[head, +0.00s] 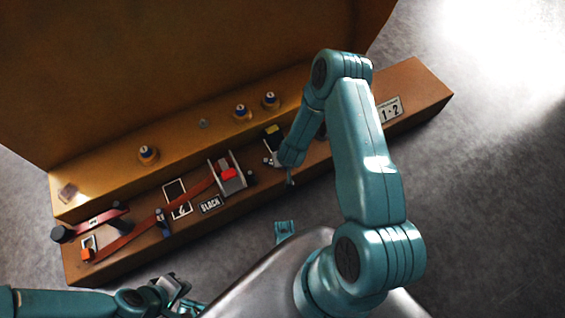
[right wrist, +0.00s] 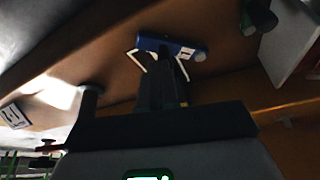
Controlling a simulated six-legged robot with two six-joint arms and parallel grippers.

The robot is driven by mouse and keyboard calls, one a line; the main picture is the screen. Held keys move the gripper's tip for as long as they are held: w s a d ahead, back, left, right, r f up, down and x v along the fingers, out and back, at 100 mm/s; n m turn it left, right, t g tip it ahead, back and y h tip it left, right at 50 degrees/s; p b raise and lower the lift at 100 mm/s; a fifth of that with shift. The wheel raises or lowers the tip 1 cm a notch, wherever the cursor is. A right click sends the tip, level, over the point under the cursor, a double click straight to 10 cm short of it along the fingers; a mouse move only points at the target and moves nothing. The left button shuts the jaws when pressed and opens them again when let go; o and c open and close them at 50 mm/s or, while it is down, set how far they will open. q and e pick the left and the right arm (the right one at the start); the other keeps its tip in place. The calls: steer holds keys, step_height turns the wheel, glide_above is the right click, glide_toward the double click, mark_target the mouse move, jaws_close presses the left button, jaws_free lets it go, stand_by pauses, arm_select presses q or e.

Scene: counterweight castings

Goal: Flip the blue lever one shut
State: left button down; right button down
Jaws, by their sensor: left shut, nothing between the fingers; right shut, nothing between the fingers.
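The blue lever (right wrist: 168,46), with a white label marked 1, lies across a pale outline on the brown panel in the right wrist view. In the head view I cannot make it out; my right arm covers part of the bench there. My right gripper (right wrist: 161,70) is shut and empty, its dark fingers overlapping the lever's middle in the right wrist view. I cannot tell whether they touch it. My left gripper (head: 175,288) is shut and empty at the bottom left of the head view, apart from the bench.
The long brown bench (head: 425,92) has a tall back panel (head: 180,60). Red levers (head: 128,234), a metal bracket (head: 230,180) and a yellow-topped part (head: 272,130) sit along it. Several blue-topped knobs (head: 241,111) stand on the ledge. A 1·2 plate (head: 389,109) is right of my arm.

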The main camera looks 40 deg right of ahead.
steer(key=shift+w+d+n+y, duration=0.25)
steer(key=shift+d+n, duration=0.25)
steer(key=shift+n, duration=0.2)
steer(key=shift+w+d+n+y, duration=0.25)
steer(key=shift+d+n, duration=0.2)
steer(key=shift+n, duration=0.25)
steer(key=shift+w+d+n+t+y+b, duration=0.2)
steer(key=shift+d+n+b, duration=0.1)
steer(key=shift+n, duration=0.25)
steer(key=shift+w+d+n+t+y+b, duration=0.15)
steer(key=shift+w+d+n+y, duration=0.1)
steer(key=shift+n, duration=0.3)
steer(key=shift+w+d+n, duration=0.15)
steer(key=shift+n, duration=0.25)
arm_select(q)
steer(key=shift+w+d+f, duration=0.1)
steer(key=shift+w+f, duration=0.3)
steer(key=shift+f, duration=0.1)
arm_select(e)
steer(key=shift+w+d, duration=0.1)
arm_select(q)
steer(key=shift+w+d, duration=0.1)
steer(key=shift+w, duration=0.05)
arm_select(e)
steer(key=shift+w+d, duration=0.25)
steer(key=shift+w, duration=0.1)
